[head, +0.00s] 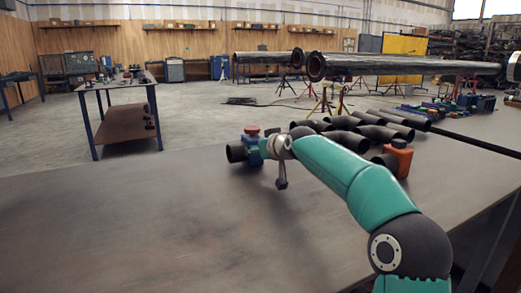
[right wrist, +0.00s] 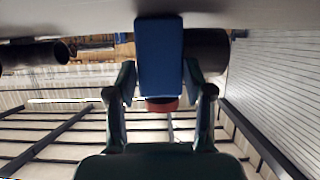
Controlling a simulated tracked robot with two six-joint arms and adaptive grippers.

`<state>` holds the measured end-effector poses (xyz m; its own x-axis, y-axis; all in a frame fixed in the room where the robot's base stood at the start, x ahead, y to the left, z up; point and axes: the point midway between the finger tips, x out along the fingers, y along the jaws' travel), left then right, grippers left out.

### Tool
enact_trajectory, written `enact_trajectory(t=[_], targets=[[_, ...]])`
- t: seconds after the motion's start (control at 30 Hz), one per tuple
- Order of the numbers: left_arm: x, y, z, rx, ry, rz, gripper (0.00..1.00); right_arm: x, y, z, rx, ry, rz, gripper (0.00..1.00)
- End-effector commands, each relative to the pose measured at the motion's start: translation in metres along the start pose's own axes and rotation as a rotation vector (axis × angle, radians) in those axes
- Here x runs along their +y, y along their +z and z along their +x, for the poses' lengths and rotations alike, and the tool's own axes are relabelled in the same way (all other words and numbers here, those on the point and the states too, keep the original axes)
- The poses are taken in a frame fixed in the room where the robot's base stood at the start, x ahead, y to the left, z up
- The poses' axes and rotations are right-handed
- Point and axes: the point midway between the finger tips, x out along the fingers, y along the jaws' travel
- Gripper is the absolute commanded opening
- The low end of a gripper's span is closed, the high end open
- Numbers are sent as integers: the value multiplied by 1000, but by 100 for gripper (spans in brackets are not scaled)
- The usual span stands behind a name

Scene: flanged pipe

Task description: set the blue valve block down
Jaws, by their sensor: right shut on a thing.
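The blue valve block (head: 249,142) with a red cap (head: 251,130) is near the far edge of the table, beside a short black pipe piece (head: 236,153). My right gripper (head: 264,148) is shut on it from the right. In the right wrist view the blue block (right wrist: 160,55) fills the gap between both fingers, with its red cap (right wrist: 161,105) below in the picture. The block is at or just above the table; I cannot tell whether its base touches. My left gripper is not in view.
Several black pipe elbows (head: 345,124) lie right of the block along the far edge. An orange block (head: 398,158) stands behind my right arm. Several coloured valves (head: 440,108) sit farther right. The table's left and front (head: 130,230) are clear.

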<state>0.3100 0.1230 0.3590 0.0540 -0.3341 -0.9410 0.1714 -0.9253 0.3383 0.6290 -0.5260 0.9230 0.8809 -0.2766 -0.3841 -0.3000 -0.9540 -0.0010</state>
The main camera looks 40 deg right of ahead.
Motion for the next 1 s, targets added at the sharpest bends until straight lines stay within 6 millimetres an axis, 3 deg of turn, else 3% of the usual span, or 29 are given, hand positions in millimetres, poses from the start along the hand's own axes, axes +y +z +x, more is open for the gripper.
enact_trajectory(t=[0.13,0.17,0.3,0.73,1.0], targets=[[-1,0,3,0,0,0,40,1,-3,-2,16,3,2,0],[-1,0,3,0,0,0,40,0,4,2,-1,0,0,53],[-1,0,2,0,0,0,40,0,3,1,-1,0,0,77],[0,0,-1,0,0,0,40,1,-1,-3,0,1,0,77],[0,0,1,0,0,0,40,1,-1,-46,2,2,0,77]])
